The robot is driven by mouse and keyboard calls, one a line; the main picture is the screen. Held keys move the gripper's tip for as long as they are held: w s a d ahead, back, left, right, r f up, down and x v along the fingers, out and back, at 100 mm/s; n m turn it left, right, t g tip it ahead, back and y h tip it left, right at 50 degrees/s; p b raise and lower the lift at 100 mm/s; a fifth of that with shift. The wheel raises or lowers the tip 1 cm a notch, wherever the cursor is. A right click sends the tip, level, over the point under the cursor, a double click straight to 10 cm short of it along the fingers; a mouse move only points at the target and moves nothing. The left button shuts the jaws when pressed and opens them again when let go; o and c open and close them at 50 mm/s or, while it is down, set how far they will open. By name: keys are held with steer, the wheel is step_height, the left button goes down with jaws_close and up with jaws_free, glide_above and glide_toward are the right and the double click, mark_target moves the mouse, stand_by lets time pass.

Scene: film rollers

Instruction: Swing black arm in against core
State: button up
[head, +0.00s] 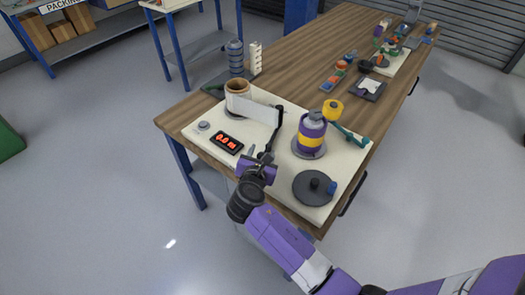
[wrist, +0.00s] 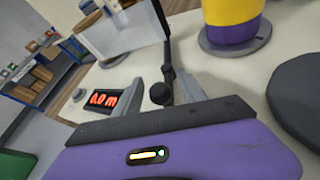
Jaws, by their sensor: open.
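The black arm (head: 278,130) is a thin dark bar on the cream machine plate (head: 330,165); its round black knob also shows in the wrist view (wrist: 161,94). The core (head: 238,89) is a tan tube at the plate's back left, with the black arm apart from it to the right. A white film sheet (head: 253,109) stretches from the core toward the arm. My gripper (head: 263,158) is open at the plate's front edge. In the wrist view its two grey fingers (wrist: 166,92) stand on either side of the knob; I cannot tell whether they touch it.
A purple and yellow roll (head: 311,135) stands right of the arm on a grey disc. A dark disc with a knob (head: 314,187) lies at the front right. A red display (head: 226,142) reads 0.0 m at left.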

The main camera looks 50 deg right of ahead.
steer(key=shift+w+d+f, duration=0.25)
steer(key=shift+d, duration=0.25)
